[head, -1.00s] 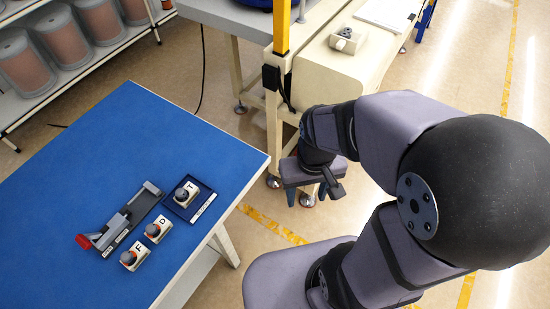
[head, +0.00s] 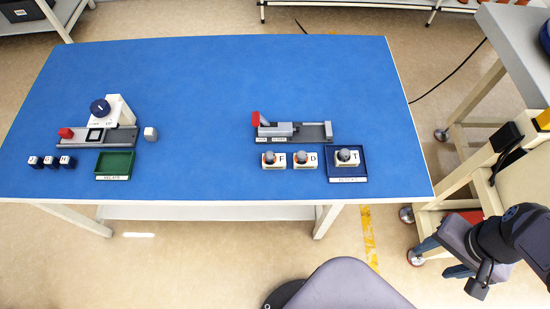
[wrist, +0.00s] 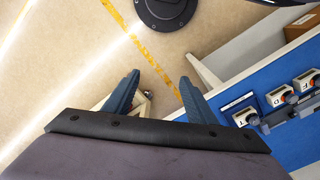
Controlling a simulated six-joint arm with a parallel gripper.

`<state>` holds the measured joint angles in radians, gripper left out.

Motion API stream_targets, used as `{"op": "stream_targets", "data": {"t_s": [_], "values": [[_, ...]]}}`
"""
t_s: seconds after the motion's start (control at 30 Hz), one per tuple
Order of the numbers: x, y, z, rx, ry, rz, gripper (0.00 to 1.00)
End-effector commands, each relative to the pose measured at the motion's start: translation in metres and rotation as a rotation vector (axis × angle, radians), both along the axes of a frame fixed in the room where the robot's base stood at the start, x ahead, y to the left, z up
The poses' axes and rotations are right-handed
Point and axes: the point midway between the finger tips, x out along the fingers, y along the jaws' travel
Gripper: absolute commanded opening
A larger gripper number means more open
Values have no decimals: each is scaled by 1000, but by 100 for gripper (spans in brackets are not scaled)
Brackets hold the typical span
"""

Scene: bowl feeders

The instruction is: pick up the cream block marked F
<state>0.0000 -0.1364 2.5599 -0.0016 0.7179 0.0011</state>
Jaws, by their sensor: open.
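The cream block marked F (head: 281,162) sits on the blue table, leftmost of a row of three cream blocks with round grey-topped knobs. It also shows in the wrist view (wrist: 306,82), at the right edge. The cream block marked D (head: 307,163) is just right of it. The cream block marked T (head: 347,159) stands in a dark blue tray (head: 346,179). My gripper (head: 440,262) is open, off the table's right side and far from block F. In the wrist view, its two blue fingers (wrist: 160,82) are spread with only floor between them.
A grey fixture with a red end (head: 290,130) lies just behind the blocks. At the table's left are a white device with a blue dial (head: 112,109), a green tray (head: 115,163) and small dark blocks (head: 50,162). A cream machine stand (head: 480,182) is near my gripper.

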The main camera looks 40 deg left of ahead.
Motion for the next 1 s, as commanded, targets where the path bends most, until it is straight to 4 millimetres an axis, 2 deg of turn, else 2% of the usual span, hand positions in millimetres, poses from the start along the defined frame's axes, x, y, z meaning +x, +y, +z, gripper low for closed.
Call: {"op": "stream_targets", "data": {"t_s": [0.5,0.67,0.77,0.87,0.97,1.0], "values": [[0,1,0,1,0,4,55],[13,14,-1,15,1,98,55],[30,36,-3,37,2,252,55],[53,74,-7,72,-2,483,55],[74,127,-14,119,-8,768,55],[79,151,-17,141,-12,892,55]]}}
